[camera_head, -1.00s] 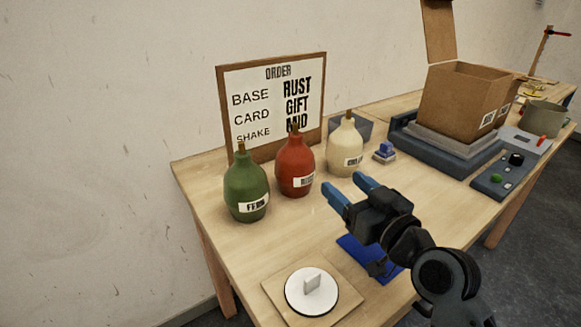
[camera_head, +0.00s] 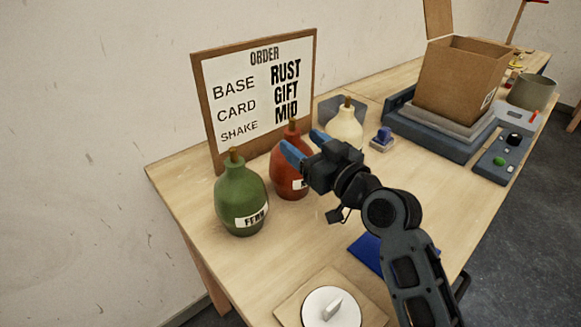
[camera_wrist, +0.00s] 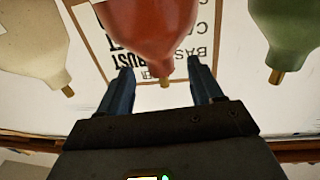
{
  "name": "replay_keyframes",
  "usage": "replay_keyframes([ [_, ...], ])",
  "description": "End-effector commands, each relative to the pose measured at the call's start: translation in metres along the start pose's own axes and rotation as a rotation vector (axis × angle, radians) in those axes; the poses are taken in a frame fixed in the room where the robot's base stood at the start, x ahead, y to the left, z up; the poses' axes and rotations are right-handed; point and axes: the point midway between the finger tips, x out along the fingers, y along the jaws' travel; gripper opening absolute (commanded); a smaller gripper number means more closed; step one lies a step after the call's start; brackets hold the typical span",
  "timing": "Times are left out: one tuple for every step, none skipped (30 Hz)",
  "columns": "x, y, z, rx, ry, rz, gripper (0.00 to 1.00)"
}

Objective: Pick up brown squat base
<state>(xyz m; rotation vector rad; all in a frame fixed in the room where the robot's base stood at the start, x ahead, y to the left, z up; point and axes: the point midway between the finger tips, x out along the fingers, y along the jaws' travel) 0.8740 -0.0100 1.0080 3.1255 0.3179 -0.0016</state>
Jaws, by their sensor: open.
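The rust-red, rounded base (camera_head: 290,175) stands upright on the table between the green base (camera_head: 241,195) labelled FERN and the cream base (camera_head: 346,128). Its label is partly hidden by my gripper. My gripper (camera_head: 304,144) is open, with its blue fingers at the height of the red base's upper part, and nothing is held. In the wrist view, which looks upside down, the red base (camera_wrist: 155,28) shows ahead, with its neck pointing down between the fingertips (camera_wrist: 158,72). I cannot tell whether a finger touches it.
An order board (camera_head: 258,90) reading RUST, GIFT, MID stands behind the bases. A white disc (camera_head: 332,308) on a wooden plate and a blue mat (camera_head: 375,252) lie in front. A cardboard box (camera_head: 462,80) sits on a grey machine at right.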

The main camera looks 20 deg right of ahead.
Motion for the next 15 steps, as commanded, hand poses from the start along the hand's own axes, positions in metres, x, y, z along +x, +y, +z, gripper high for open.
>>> replay_keyframes([
  [0.007,0.000,-0.007,-0.001,0.002,-0.001,0.65],
  [0.011,-0.001,-0.009,-0.001,0.002,-0.001,0.65],
  [0.017,-0.001,-0.011,-0.001,0.002,-0.001,0.65],
  [0.021,-0.001,-0.013,-0.001,0.003,-0.001,0.65],
  [0.026,-0.001,-0.014,0.000,0.002,-0.001,0.65],
  [0.031,-0.001,-0.012,0.000,0.001,-0.001,0.65],
  [0.035,-0.001,-0.011,0.000,0.000,-0.001,0.65],
  [0.038,0.000,-0.011,0.001,0.001,-0.001,0.65],
  [0.041,0.000,-0.011,0.001,0.001,0.000,0.65],
  [0.043,0.000,-0.010,0.001,0.000,0.001,0.65],
  [0.044,0.000,-0.010,0.001,0.001,0.001,0.65],
  [0.046,0.000,-0.010,0.000,0.001,0.001,0.65],
  [0.046,0.000,-0.010,0.000,0.001,0.001,0.65],
  [0.046,0.000,-0.009,0.000,0.001,0.001,0.65],
  [0.046,0.000,-0.009,0.000,0.001,0.001,0.65],
])
